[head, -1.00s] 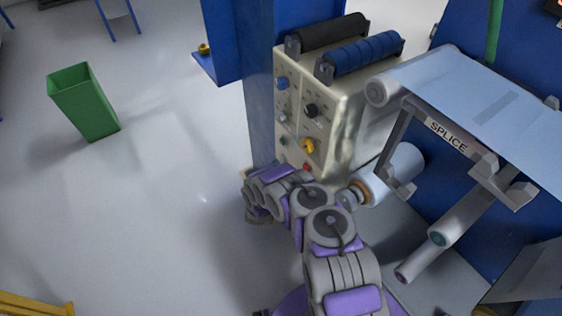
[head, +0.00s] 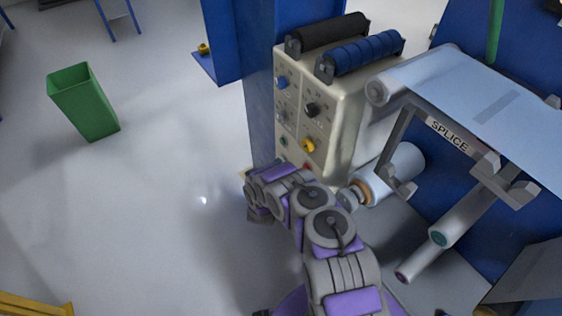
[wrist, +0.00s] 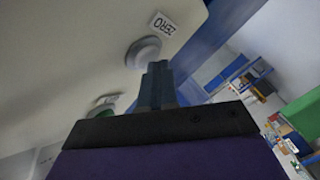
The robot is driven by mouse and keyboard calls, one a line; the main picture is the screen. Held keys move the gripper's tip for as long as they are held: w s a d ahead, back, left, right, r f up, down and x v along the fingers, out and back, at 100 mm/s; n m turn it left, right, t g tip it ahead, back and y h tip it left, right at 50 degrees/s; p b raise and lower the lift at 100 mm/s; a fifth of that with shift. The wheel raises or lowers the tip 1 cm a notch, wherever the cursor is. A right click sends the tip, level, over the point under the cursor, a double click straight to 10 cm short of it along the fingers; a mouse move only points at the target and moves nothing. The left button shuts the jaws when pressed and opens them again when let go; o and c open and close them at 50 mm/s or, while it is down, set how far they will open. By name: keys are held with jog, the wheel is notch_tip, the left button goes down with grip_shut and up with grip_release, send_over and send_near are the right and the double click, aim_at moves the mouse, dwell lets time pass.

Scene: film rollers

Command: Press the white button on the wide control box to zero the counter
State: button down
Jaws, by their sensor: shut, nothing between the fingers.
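The wide control box (head: 345,115) is cream, with knobs and small buttons on its front panel, beside a blue column. In the wrist view, the round white button (wrist: 141,51) sits on the panel beside a "ZERO" label (wrist: 164,25). My gripper (wrist: 158,66) is shut and empty. Its fingertips point at the white button and overlap its lower right edge in the picture; I cannot tell whether they touch it. In the head view my wrist is low in front of the box; the fingertips and the white button cannot be made out there.
A green button (wrist: 105,101) with its own label is left of my fingers in the wrist view. Yellow (head: 308,146), black (head: 311,110) and blue (head: 282,83) knobs are higher on the panel. The splice table (head: 480,90) and rollers stand at right. Open floor lies left, with a green bin (head: 88,108).

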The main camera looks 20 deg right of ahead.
jog(key=shift+a, duration=0.1)
jog(key=shift+s+a+p, duration=0.3)
jog(key=shift+a+p, duration=0.2)
jog(key=shift+a, duration=0.2)
jog(key=shift+s+a+p, duration=0.25)
jog(key=shift+a+p, duration=0.15)
jog(key=shift+a, duration=0.4)
jog(key=shift+s+a+p, duration=0.25)
jog(key=shift+a+p, duration=0.2)
jog(key=shift+a, duration=0.35)
jog(key=shift+s+a+p, duration=0.25)
jog(key=shift+a+p, duration=0.15)
jog(key=shift+a, duration=0.4)
